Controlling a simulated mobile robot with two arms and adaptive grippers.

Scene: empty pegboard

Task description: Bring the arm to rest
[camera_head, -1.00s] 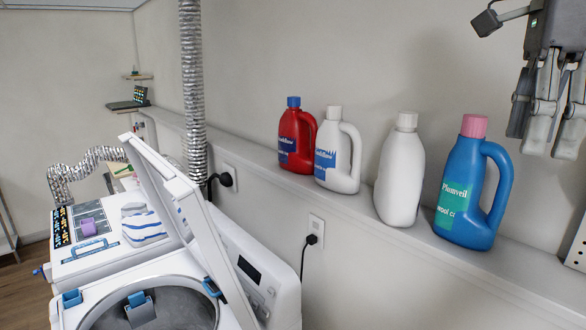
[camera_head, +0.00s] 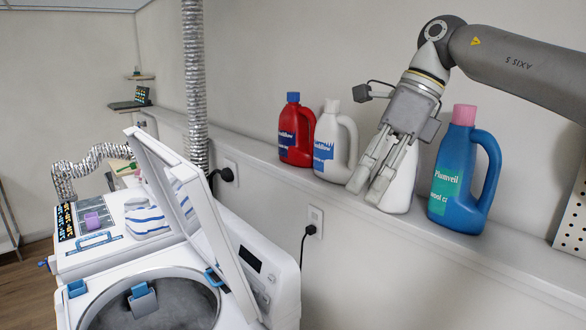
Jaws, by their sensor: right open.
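My right arm (camera_head: 510,62) reaches in from the upper right. Its gripper (camera_head: 367,192) points down and to the left, with its fingers apart and nothing between them that I can make out. It is in front of the white bottle (camera_head: 402,188) on the ledge and hides most of it, cap included. I cannot tell whether the fingers touch that bottle. My left gripper is not in view.
On the ledge (camera_head: 515,255) stand a red bottle (camera_head: 290,140), a white bottle with a blue label (camera_head: 324,160) and a blue pink-capped bottle (camera_head: 455,175). A washer with raised lid (camera_head: 190,205) is at lower left. A perforated board (camera_head: 573,225) edges the right.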

